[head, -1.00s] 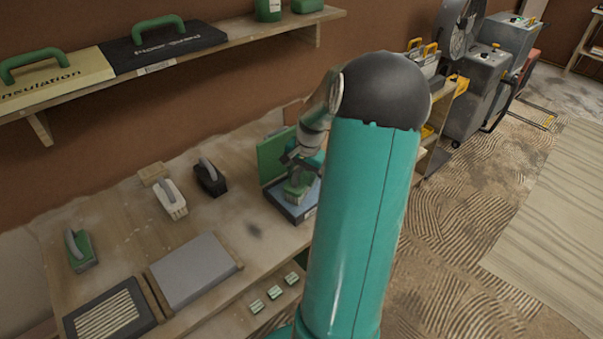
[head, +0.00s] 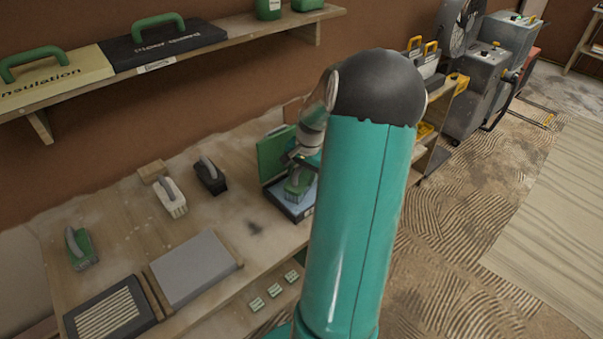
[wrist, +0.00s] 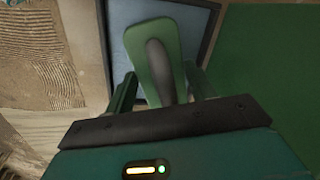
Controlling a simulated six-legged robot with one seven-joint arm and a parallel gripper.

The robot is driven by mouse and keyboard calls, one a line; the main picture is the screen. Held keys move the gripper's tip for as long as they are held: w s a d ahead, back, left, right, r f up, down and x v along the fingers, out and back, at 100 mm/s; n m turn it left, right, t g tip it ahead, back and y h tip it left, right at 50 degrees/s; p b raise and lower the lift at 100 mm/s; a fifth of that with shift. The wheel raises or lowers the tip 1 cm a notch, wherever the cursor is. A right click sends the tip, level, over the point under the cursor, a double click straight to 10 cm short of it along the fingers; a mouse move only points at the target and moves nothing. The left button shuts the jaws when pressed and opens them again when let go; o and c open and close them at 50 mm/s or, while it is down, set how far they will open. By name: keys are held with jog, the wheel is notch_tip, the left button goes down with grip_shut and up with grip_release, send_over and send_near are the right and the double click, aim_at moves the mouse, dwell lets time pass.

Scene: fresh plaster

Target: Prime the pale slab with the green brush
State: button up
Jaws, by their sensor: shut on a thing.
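My gripper (wrist: 160,72) is shut on the grey handle of a green brush (wrist: 143,47). The green brush (head: 298,184) also shows in the head view, partly behind my arm. It is over a dark-framed tray with a blue-grey inside (wrist: 198,18); I cannot tell whether it touches the inside. A green upright panel (head: 274,155) stands at the tray's back. The pale grey slab (head: 194,268) lies flat on the bench, left of the tray. Another green brush-like tool with a grey handle (head: 80,248) stands at the bench's left end.
A white brush (head: 171,197) and a black brush (head: 210,177) stand behind the slab. A black frame with a striped panel (head: 108,312) lies left of it. A shelf with handled cases (head: 167,42) hangs above. Bare bench lies between slab and tray.

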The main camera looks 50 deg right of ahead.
jog(key=shift+f, duration=0.1)
dwell(0.3)
jog(key=shift+r, duration=3.55)
